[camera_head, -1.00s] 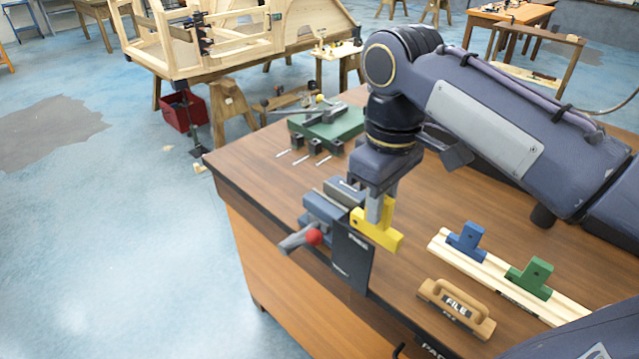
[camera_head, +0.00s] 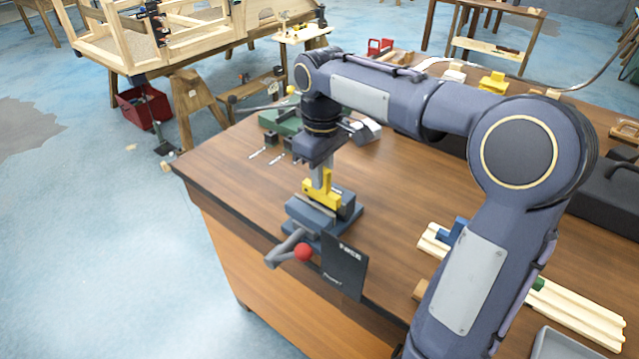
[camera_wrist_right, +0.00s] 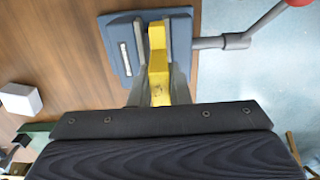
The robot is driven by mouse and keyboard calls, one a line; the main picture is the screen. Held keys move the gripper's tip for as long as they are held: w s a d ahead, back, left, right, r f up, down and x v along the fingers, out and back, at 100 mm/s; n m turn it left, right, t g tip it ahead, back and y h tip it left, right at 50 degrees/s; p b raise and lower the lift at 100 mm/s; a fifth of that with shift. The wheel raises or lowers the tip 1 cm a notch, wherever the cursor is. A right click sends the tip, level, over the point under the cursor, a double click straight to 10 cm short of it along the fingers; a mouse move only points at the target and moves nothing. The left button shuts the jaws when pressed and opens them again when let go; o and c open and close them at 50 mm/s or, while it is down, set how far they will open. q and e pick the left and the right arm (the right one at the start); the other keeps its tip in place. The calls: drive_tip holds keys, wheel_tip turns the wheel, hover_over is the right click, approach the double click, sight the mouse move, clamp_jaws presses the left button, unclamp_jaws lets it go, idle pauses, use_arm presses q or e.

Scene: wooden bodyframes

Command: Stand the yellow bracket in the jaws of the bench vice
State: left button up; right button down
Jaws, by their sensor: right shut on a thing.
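My right gripper (camera_head: 320,180) points down and is shut on the upright arm of the yellow bracket (camera_head: 324,198). The bracket is at the bench vice (camera_head: 311,213), with its long foot over the jaws in the head view. In the right wrist view the bracket (camera_wrist_right: 158,68) lines up with the gap between the jaws of the vice (camera_wrist_right: 122,46). I cannot tell whether its foot is down between the jaws or just above them. The vice handle ends in a red knob (camera_head: 303,252). My left gripper is not in view.
A pale wooden rail (camera_head: 575,318) lies at right, with a blue bracket (camera_head: 455,230) and a green one partly hidden by my right arm. Small tools and a green block lie behind the vice.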

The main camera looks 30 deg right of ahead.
drive_tip(key=shift+w+d+f, duration=0.1)
drive_tip(key=shift+w+f, duration=0.35)
drive_tip(key=shift+f, duration=0.05)
drive_tip(key=shift+w+f, duration=0.2)
drive_tip(key=shift+f, duration=1.65)
drive_tip(key=shift+f, duration=0.15)
drive_tip(key=c, duration=1.4)
unclamp_jaws()
drive_tip(key=shift+o, duration=0.2)
wheel_tip(320, 180, up, 12)
drive_tip(key=shift+r+p, duration=0.2)
drive_tip(key=shift+p, duration=0.3)
